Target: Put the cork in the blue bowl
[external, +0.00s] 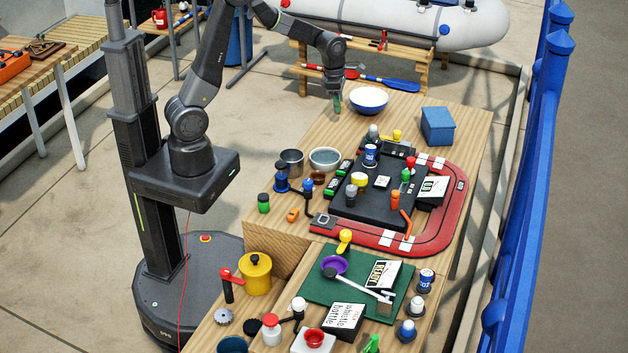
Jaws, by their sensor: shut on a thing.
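My gripper (337,104) points down at the far end of the wooden table. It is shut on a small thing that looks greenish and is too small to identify. A bowl with a blue outside and a white inside (369,108) stands just right of the gripper. The gripper is beside its left rim, and I cannot tell whether they touch. I cannot make out the cork for certain in this view.
A blue box (437,126) stands right of the bowl. A grey bowl (325,159), a metal cup (291,162) and a red-edged black board (375,205) crowded with small items lie nearer. The tabletop in front of the blue-and-white bowl is fairly clear.

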